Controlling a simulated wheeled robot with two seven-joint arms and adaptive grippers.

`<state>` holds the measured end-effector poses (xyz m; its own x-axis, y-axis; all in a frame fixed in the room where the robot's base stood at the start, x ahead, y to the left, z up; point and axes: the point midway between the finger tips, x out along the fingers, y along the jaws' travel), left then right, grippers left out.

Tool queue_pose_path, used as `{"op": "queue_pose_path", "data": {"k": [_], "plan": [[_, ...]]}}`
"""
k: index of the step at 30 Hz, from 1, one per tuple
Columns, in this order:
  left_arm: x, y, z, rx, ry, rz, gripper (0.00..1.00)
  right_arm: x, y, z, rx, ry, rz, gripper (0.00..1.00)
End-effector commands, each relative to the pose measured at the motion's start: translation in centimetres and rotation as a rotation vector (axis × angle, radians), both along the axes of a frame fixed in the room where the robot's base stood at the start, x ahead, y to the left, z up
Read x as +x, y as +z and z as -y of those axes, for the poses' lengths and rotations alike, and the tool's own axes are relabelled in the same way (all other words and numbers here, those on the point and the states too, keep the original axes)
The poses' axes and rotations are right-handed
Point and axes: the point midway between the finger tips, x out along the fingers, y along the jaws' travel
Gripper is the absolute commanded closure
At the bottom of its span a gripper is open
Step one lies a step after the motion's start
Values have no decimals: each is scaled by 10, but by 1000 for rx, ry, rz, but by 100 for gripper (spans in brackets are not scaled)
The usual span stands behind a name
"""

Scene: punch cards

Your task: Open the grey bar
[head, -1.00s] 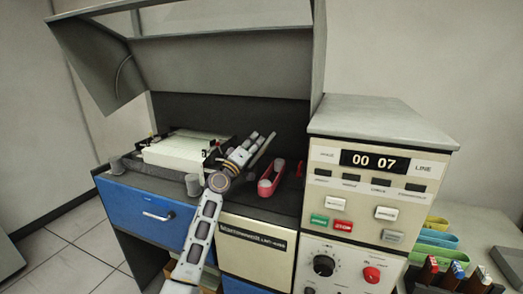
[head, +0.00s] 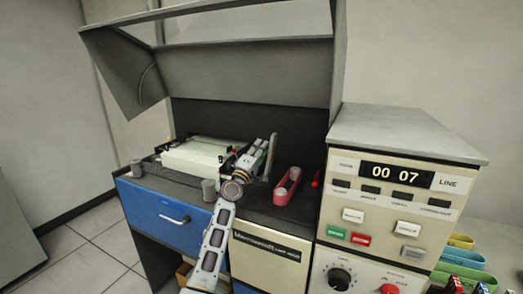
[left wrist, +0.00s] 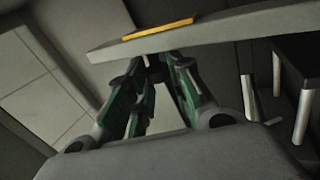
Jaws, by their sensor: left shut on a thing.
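The grey bar (head: 271,155) stands raised, nearly upright, at the right end of the white paper unit on the machine's desk. It also shows in the left wrist view as a long grey bar (left wrist: 230,32) with a yellow strip on it, crossing the top. My left gripper (left wrist: 157,62) is shut on the bar, with its green-sided fingers meeting at the bar's lower edge. In the head view my left gripper (head: 262,150) is beside the bar, and my arm hides part of the desk there. My right gripper is not in view.
A grey hood (head: 245,75) is raised above the desk. A control box (head: 400,215) reading 00 07 stands at the right. Grey knobs (head: 209,192) and the white paper unit (head: 195,157) are on the left.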

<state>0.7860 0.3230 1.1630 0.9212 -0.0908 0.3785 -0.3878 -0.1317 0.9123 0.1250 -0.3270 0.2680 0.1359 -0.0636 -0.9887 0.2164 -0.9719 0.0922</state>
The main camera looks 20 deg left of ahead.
Motion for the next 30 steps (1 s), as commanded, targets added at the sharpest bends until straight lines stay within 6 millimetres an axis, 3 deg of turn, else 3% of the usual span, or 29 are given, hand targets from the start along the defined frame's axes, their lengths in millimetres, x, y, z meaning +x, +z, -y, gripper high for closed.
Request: {"op": "queue_pose_path", "data": {"k": [2, 3, 7, 14, 16, 30], "plan": [[0, -1, 0, 1, 1, -2, 100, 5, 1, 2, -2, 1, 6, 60], [0, -1, 0, 2, 1, -2, 76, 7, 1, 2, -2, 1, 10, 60], [0, -1, 0, 2, 1, -2, 59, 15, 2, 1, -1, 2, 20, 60], [0, -1, 0, 1, 0, -1, 59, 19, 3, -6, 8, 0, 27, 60], [0, -1, 0, 1, 0, -1, 59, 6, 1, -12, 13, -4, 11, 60], [-18, -9, -2, 1, 0, -2, 59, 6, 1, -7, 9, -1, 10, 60]]}}
